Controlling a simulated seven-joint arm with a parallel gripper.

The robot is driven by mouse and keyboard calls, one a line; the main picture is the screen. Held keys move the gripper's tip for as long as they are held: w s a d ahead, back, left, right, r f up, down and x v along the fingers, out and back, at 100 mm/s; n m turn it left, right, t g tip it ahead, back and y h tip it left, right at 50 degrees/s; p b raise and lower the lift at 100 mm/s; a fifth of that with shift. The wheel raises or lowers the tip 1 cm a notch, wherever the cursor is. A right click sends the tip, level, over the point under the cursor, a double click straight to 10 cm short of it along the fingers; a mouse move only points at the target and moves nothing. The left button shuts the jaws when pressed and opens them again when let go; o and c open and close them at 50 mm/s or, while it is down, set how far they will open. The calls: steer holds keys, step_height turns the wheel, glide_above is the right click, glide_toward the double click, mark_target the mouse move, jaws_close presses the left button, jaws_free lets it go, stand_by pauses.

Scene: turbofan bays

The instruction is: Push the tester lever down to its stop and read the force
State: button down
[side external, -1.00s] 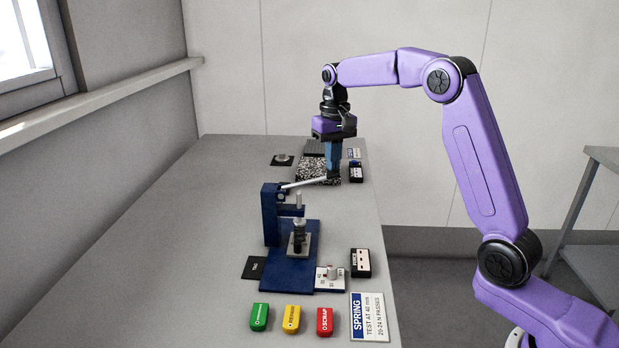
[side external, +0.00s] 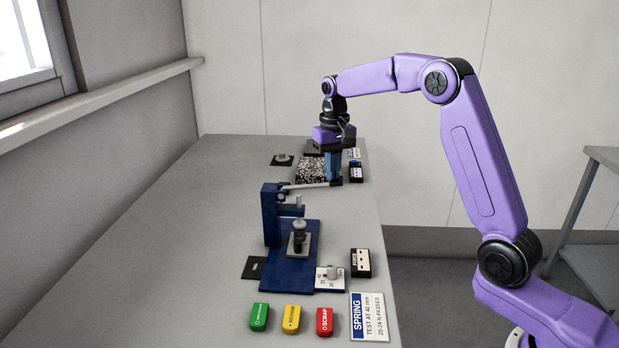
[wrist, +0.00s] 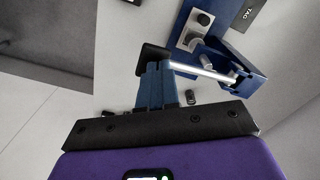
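The blue tester (side external: 272,215) stands on the table with its lever (side external: 308,185) pointing toward my gripper, close to level. The lever's black knob (wrist: 152,57) shows at my fingertips in the wrist view. My gripper (side external: 334,178) is above the knob, with its blue fingers close together and their tips at or on it; exact contact is hard to tell. A dark spring part (side external: 299,232) stands upright on the tester's plate below the plunger (side external: 299,201). The force display box (side external: 360,262) is beside the base, its reading too small to read.
Green (side external: 259,317), yellow (side external: 291,318) and red (side external: 325,321) markers lie in front, beside the spring limits card (side external: 370,317). A black tag pad (side external: 254,267) lies left of the base. A speckled block (side external: 309,170) sits behind the lever. The table's left side is clear.

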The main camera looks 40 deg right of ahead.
steer(key=shift+s+f, duration=0.1)
steer(key=shift+f, duration=1.65)
steer(key=shift+r, duration=0.15)
step_height(320, 180, up, 14)
stand_by(1.7)
steer(key=s+a+f+n, duration=0.2)
steer(key=s+a+n, duration=0.2)
steer(key=s+a, duration=0.3)
steer(key=s+a+f+n, duration=0.35)
steer(key=s+a, duration=0.25)
steer(key=s, duration=0.3)
steer(key=s+d+f+n, duration=0.2)
steer(key=s+f+n, duration=0.2)
steer(key=s, duration=0.8)
steer(key=s+d+f+n, duration=0.2)
steer(key=s+f+n, duration=0.2)
steer(key=s, duration=0.7)
steer(key=shift+s+d+f, duration=0.3)
steer(key=shift+s+f, duration=0.1)
